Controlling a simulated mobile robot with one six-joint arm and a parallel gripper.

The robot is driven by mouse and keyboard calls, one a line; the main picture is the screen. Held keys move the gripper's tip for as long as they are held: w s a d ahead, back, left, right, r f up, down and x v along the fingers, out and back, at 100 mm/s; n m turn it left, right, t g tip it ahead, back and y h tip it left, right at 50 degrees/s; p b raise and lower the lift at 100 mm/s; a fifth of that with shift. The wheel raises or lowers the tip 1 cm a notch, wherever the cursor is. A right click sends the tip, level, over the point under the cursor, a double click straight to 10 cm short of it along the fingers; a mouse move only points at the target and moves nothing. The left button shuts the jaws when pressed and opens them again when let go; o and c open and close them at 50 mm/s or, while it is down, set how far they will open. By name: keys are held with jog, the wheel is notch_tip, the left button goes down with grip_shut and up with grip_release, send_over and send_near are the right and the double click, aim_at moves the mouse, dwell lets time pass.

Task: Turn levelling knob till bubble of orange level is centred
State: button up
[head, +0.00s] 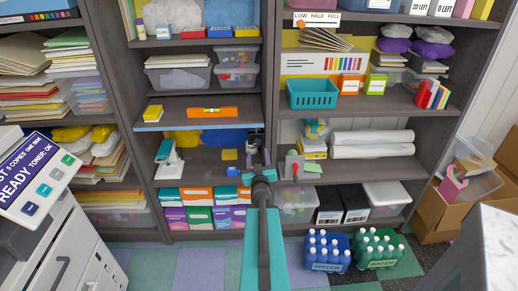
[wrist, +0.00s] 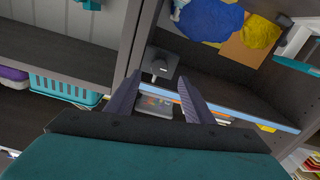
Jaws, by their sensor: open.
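The orange level (head: 190,112) lies along a shelf board with a light blue front edge (head: 178,126), left of centre in the head view. Its small vial is at its middle, but the bubble is too small to read. A dark knob (wrist: 160,67) on a grey block stands by the shelf upright in the wrist view. My gripper (wrist: 160,98) is open, its two dark fingers pointing towards the knob with a gap still between them and it. In the head view my gripper (head: 258,158) is in front of the upright, right of and below the level.
A dark shelf upright (head: 270,75) separates the middle and right bays. A grey block with a red-tipped lever (head: 294,167) stands right of my gripper. A teal basket (head: 312,94) sits up and to the right. Water bottle packs (head: 326,251) stand on the floor.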

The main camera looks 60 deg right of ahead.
aim_at(257, 144)
jog(key=shift+w+d+b, duration=0.35)
jog(key=shift+d+b, duration=0.15)
jog(key=shift+b, duration=0.85)
jog(key=shift+p+x, duration=0.6)
jog(key=shift+x, duration=2.1)
jog(key=shift+r, duration=0.2)
